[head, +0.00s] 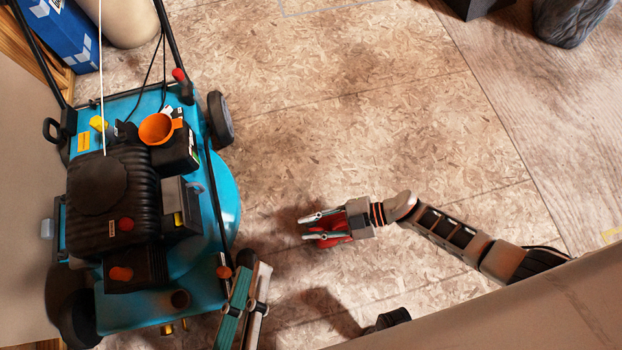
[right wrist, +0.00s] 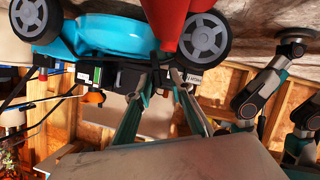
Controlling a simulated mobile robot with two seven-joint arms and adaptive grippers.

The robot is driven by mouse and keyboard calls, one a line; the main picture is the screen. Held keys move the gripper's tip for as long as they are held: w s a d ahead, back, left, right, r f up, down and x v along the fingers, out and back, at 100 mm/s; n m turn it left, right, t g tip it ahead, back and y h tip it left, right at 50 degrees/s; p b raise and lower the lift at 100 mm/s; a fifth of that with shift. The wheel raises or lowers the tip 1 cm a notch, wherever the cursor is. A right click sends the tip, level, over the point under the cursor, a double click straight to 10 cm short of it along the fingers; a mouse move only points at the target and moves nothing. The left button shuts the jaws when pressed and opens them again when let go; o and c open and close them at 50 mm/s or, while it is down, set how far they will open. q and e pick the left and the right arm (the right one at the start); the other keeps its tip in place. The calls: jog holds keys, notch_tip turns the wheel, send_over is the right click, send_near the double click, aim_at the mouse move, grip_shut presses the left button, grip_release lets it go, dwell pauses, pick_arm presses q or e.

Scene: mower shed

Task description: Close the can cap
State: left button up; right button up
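A red object (head: 336,224), perhaps the can, shows between and under the fingers of my right gripper (head: 304,228) in the head view. In the right wrist view this red object (right wrist: 188,18) tapers down toward the tips of my right gripper (right wrist: 165,78). Those fingers stand a little apart; I cannot tell whether they grip it. A can cap cannot be made out. My left gripper (head: 252,270) is at the bottom of the head view, beside the mower's lower right corner, its fingers apart with nothing seen between them.
A teal lawn mower (head: 226,190) with a black engine (head: 98,185) fills the left side. An orange funnel (head: 156,129) sits on its black tank (head: 178,153). A blue box (head: 62,32) is at the upper left. The floor (head: 350,110) in the middle is clear.

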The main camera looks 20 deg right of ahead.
grip_shut()
jog(key=shift+s, duration=0.1)
jog(key=shift+s+f+n+t+y, duration=0.2)
jog(key=shift+s+f+n+t, duration=0.2)
jog(key=shift+n, duration=0.4)
jog(key=shift+s+f+n+t+y, duration=0.2)
jog(key=shift+s+n+t, duration=0.15)
jog(key=shift+n+t, duration=0.35)
jog(key=shift+s+f+n+t+y, duration=0.25)
jog(key=shift+s+n+t, duration=0.1)
jog(key=shift+n, duration=0.55)
grip_release()
